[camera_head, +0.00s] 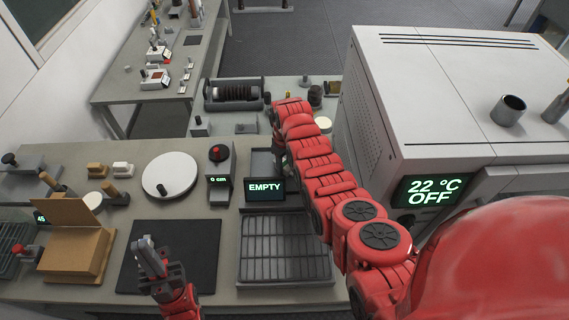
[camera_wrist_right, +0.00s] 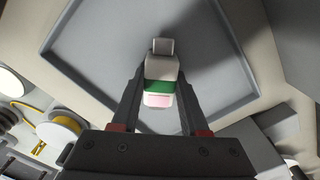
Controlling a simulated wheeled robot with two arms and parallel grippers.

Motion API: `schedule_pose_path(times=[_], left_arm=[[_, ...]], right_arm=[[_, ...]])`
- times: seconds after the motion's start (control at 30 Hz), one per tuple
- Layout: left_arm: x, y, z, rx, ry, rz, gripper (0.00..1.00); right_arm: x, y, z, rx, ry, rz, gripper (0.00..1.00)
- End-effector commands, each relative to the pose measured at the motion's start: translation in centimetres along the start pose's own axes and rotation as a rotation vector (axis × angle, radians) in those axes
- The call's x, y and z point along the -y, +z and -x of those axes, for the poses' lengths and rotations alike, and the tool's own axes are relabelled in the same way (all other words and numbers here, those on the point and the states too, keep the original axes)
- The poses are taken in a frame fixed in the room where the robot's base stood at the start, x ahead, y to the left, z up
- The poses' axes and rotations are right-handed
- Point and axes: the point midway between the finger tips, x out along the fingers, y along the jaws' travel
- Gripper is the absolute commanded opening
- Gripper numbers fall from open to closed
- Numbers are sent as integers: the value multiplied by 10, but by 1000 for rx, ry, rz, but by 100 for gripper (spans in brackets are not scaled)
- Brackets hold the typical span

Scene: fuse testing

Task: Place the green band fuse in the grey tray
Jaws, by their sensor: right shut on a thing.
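The green band fuse (camera_wrist_right: 159,86) shows in the right wrist view, a pale grey and white body with a green band. My right gripper (camera_wrist_right: 160,75) is shut on it, with one finger on each side. The grey tray (camera_wrist_right: 215,65) lies below and behind the fuse in that view, a flat bare surface with a raised rim. In the head view my right gripper (camera_head: 279,148) points down beside the red arm, and the fuse is hidden there. My left gripper (camera_head: 149,255) is open and empty over the black mat.
The black mat (camera_head: 200,268) lies at the front. A slotted rack (camera_head: 286,265) stands right of it, behind it a display (camera_head: 265,188) reading EMPTY. A white disc (camera_head: 170,168) and a cardboard box (camera_head: 75,250) are further left. The large oven (camera_head: 430,80) blocks the right.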

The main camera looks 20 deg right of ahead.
Motion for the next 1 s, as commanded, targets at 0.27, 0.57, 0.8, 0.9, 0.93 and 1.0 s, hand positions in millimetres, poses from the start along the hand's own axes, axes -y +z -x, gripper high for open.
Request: schedule_pose_path(times=[0.27, 0.57, 0.8, 0.9, 0.93, 1.0], left_arm=[[0, 0, 1, 0, 0, 0, 0], [0, -1, -4, 0, 0, 0, 0], [0, 1, 7, 0, 0, 0, 0], [-1, 3, 15, 0, 0, 0, 0], [-1, 3, 18, 1, 0, 0, 0], [-1, 4, 23, 0, 0, 0, 0]], right_arm=[[0, 0, -1, 0, 0, 0, 74], [0, 0, 4, 0, 0, 0, 74], [-1, -1, 22, -4, 3, 0, 74], [-1, -2, 38, -7, 4, 0, 74], [-1, -2, 45, -7, 5, 0, 74], [-1, -1, 61, -7, 4, 0, 74]])
